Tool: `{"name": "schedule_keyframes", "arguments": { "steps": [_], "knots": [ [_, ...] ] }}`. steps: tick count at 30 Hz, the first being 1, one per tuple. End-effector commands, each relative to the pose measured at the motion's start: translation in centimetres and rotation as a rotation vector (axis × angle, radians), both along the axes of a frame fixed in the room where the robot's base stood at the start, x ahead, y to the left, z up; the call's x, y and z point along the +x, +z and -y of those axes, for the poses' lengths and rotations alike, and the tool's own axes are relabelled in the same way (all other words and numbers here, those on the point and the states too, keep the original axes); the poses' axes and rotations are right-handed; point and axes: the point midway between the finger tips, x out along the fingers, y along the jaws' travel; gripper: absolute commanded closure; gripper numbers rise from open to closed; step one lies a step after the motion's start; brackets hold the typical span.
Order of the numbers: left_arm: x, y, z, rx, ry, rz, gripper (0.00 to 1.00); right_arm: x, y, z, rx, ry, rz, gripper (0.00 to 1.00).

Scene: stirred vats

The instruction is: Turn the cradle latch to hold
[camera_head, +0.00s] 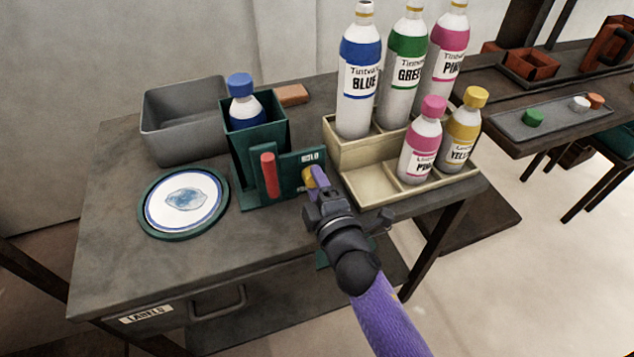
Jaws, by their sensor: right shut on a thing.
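The dark green cradle (246,148) stands on the grey table and holds an upright bottle with a blue cap (240,86). A red upright handle (269,175) is on the cradle's front. A small plate at its right bears a label that seems to read HOLD (310,157). My right gripper (312,181) is just below that label, shut on a small yellow piece (308,177), apart from the red handle. The yellow piece is partly hidden by the gripper, so its link to the latch is unclear. My left gripper is not in view.
A round plate (158,216) lies left of the cradle, with a grey bin (180,145) behind. A cream rack (365,187) with several bottles stands close on the right. An orange-brown block (292,94) lies behind. The table's front left is clear.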

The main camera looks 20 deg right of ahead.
Motion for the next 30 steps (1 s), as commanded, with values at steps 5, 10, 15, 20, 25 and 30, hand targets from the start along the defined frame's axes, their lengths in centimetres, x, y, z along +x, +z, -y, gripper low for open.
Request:
{"name": "schedule_keyframes", "arguments": {
  "steps": [5,10,15,20,25,30],
  "knots": [
    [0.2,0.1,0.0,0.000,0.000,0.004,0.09,0.0,0.0,0.0,0.071,-0.001,-0.004,1.00],
    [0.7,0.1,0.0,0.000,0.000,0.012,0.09,0.0,-0.1,0.0,0.108,-0.001,-0.006,1.00],
    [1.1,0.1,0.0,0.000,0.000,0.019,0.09,0.0,-0.1,0.0,0.123,-0.001,-0.006,1.00],
    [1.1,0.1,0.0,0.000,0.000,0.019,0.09,0.0,-0.1,0.0,0.124,-0.001,-0.006,1.00],
    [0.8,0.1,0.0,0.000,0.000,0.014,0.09,0.0,-0.1,0.0,0.124,0.000,-0.007,1.00],
    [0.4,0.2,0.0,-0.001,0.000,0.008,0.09,0.0,-0.1,0.0,0.123,-0.001,-0.006,0.15]
  ]
}}
